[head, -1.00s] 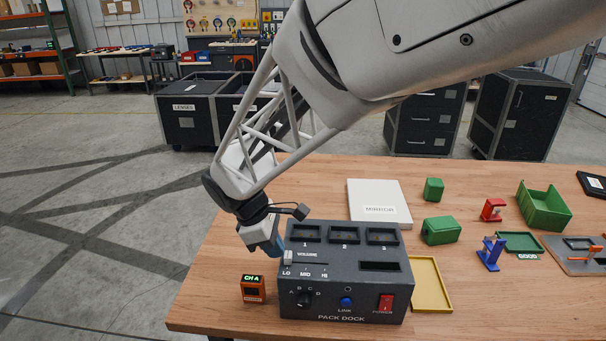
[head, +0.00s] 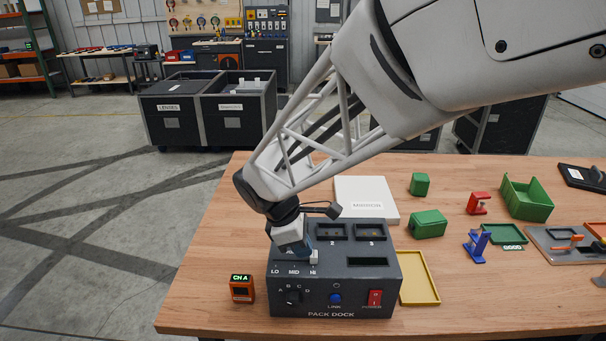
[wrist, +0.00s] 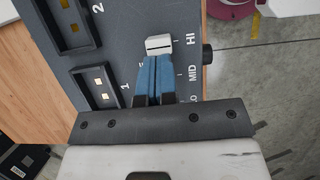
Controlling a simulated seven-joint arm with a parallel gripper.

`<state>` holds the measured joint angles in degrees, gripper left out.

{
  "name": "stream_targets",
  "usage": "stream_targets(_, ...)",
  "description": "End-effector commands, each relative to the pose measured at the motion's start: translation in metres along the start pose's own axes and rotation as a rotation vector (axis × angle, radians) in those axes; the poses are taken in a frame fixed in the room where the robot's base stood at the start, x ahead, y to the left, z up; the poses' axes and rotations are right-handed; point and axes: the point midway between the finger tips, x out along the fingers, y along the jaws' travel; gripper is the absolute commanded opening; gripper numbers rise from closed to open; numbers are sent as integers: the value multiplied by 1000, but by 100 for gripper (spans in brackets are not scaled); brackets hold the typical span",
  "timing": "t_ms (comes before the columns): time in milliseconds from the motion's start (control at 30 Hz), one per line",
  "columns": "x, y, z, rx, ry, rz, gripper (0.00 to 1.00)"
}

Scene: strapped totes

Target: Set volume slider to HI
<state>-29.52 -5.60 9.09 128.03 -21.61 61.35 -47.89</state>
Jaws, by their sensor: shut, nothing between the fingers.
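The dark grey pack dock (head: 333,283) stands on the wooden table, with a volume track marked LO, MID and HI on its top. The pale slider knob (head: 314,257) is at the HI end of the track. In the wrist view the knob (wrist: 159,44) lies level with the HI label. My gripper (head: 306,257) is over the dock with its blue fingers together. In the wrist view the shut fingertips (wrist: 158,58) are right against the knob's MID-facing side, and nothing is between them. My gripper hides slot 1 and part of the track in the head view.
The dock also bears a dial (head: 292,298), a blue link button (head: 335,298) and a red power switch (head: 375,298). An orange CH A unit (head: 242,289) is at left, a yellow tray (head: 419,278) at right, and a white mirror box (head: 366,199) behind.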

Motion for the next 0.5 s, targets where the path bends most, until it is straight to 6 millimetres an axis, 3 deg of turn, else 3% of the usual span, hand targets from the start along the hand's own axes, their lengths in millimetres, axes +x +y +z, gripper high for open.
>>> stream_targets(500, 0, -1, -3, -1, -2, -2, 0)
